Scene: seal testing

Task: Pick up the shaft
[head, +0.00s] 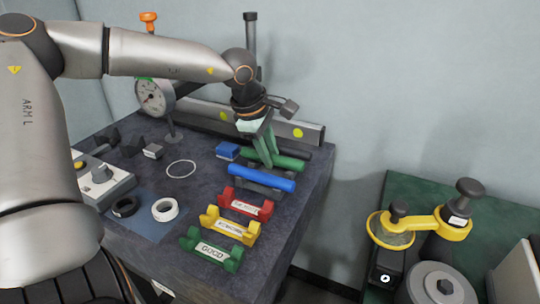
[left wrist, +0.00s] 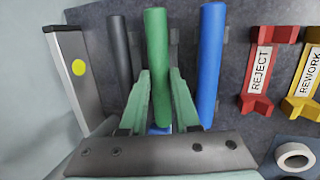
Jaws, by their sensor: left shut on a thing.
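Three shafts lie side by side near the back right of the bench: a green shaft (head: 291,163), a blue shaft (head: 262,181) and a black shaft (head: 318,151). My left gripper (head: 268,160) comes down from above and is shut on the green shaft. In the left wrist view my left gripper's pale green fingers (left wrist: 161,74) stand on either side of the green shaft (left wrist: 156,40). The blue shaft (left wrist: 211,60) is just right of the fingers and the black shaft (left wrist: 119,60) left. I cannot tell whether the green shaft is off its support. My right gripper is not in view.
Red (head: 245,205), yellow (head: 230,227) and green (head: 212,250) labelled cradles stand in front of the shafts. A metal rail (head: 308,132) and a dial gauge (head: 152,95) are behind. Rings (head: 165,210) lie at front left. A second table (head: 405,185) stands right, across a gap.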

